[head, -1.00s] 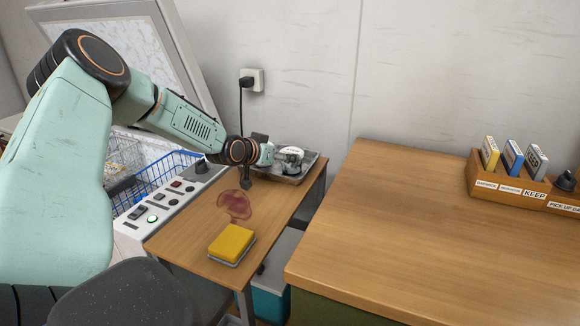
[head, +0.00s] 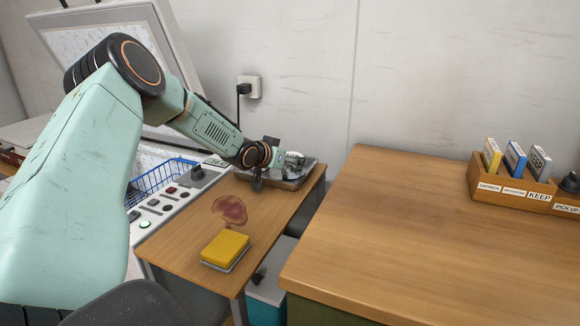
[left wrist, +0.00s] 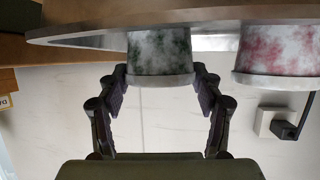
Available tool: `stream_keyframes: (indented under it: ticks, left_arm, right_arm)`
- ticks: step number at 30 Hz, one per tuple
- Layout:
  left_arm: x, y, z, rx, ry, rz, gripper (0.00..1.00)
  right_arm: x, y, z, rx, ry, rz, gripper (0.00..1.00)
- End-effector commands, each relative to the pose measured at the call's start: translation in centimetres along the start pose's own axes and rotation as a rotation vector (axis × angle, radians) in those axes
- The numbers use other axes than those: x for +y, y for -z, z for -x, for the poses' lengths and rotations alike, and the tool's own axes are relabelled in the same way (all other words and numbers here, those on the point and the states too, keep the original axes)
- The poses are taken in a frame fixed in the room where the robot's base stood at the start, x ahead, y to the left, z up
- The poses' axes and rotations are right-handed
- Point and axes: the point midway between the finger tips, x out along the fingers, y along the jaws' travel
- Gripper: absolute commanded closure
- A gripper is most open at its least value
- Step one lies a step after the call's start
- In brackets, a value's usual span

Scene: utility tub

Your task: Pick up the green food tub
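The green food tub (left wrist: 160,50), frosted white and green with a pale rim, shows in the left wrist view, where the picture looks upside down. My left gripper (left wrist: 160,82) is open, one finger on each side of the tub's pale-rimmed end. Gaps show beside the tub, and I see no clear grip. In the head view my left gripper (head: 291,161) is over the metal tray (head: 308,172) at the far end of the narrow table. There the arm and gripper hide most of the tray's contents, and I cannot pick out the green tub. My right gripper is not in view.
A frosted red-and-white tub (left wrist: 276,52) stands close beside the green one. A yellow sponge (head: 226,247) and reddish stain (head: 230,209) are on the narrow table (head: 190,238). A control panel and blue basket (head: 160,176) are left. The wide table (head: 400,230) is mostly clear.

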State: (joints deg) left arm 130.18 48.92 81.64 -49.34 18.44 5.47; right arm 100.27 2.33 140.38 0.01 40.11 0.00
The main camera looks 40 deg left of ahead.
Motion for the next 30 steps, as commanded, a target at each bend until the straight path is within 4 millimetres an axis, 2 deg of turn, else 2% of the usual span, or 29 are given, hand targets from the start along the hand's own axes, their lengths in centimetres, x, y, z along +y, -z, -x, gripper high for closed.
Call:
stream_keyframes:
  ticks: [2, 12, 20, 23, 30]
  left_arm:
    - [0.0, -0.1, -0.1, -0.003, 0.0, 0.0, 0.45]
    - [0.0, -0.3, -0.2, -0.008, -0.001, -0.001, 0.74]
    - [0.0, -0.1, -0.1, -0.008, 0.0, 0.0, 0.76]
    - [0.0, 0.9, 0.4, -0.006, 0.0, 0.001, 0.76]
    - [0.0, 5.5, 2.5, 0.001, -0.001, 0.001, 0.76]
  right_arm:
    - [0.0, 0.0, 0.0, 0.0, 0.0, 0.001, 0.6]
    - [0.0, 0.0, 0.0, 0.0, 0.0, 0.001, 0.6]
    - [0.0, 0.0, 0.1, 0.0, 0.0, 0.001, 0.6]
    - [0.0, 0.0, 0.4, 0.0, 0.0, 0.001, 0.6]
    - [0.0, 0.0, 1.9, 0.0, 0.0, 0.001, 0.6]
